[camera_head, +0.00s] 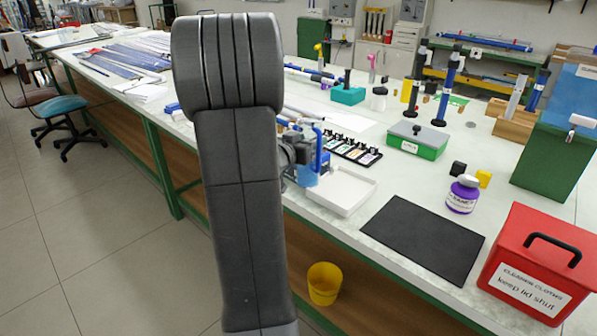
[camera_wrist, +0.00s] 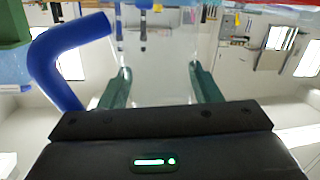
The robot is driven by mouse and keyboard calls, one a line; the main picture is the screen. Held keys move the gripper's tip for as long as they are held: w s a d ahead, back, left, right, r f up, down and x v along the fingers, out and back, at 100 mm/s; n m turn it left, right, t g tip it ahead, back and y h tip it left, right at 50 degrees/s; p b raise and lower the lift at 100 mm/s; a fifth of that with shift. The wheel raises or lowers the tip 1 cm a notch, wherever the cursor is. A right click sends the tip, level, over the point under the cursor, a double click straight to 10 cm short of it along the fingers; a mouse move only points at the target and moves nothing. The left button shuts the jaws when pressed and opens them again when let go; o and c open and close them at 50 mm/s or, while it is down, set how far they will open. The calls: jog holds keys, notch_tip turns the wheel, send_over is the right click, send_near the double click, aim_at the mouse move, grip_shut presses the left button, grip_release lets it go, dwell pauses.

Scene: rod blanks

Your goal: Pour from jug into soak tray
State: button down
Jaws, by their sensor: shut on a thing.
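The jug (camera_head: 308,178) has a blue handle and is partly hidden by my arm and gripper in the head view. My gripper (camera_head: 303,156) is shut on it, at the left end of the white soak tray (camera_head: 346,208). In the wrist view my gripper (camera_wrist: 160,84) has its green fingers on either side of the clear jug body (camera_wrist: 160,50), and the curved blue handle (camera_wrist: 62,62) stands out to the left. The tray is shallow and rests on the bench. I cannot tell how far the jug is tilted, nor whether liquid is flowing.
A black mat (camera_head: 424,238), a purple-labelled bottle (camera_head: 463,196) and a red box (camera_head: 541,262) are on the bench to the right. A rack of small cards (camera_head: 350,148) and a green-sided box (camera_head: 417,140) stand behind the tray. A yellow bucket (camera_head: 325,284) is below the bench.

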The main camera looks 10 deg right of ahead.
aim_at(304, 129)
jog(key=shift+w+d+f+m+t+b, duration=0.1)
jog(key=shift+w+f+m+t+b, duration=0.2)
jog(key=shift+b, duration=0.55)
jog(key=shift+r, duration=0.1)
jog(key=r+p, duration=0.1)
jog(key=p, duration=0.1)
jog(key=r+p, duration=0.1)
jog(key=r, duration=0.1)
jog(key=r+p, duration=0.2)
jog(key=shift+w+p, duration=0.25)
jog(key=shift+p, duration=0.05)
jog(key=shift+f, duration=0.15)
jog(key=shift+s, duration=0.1)
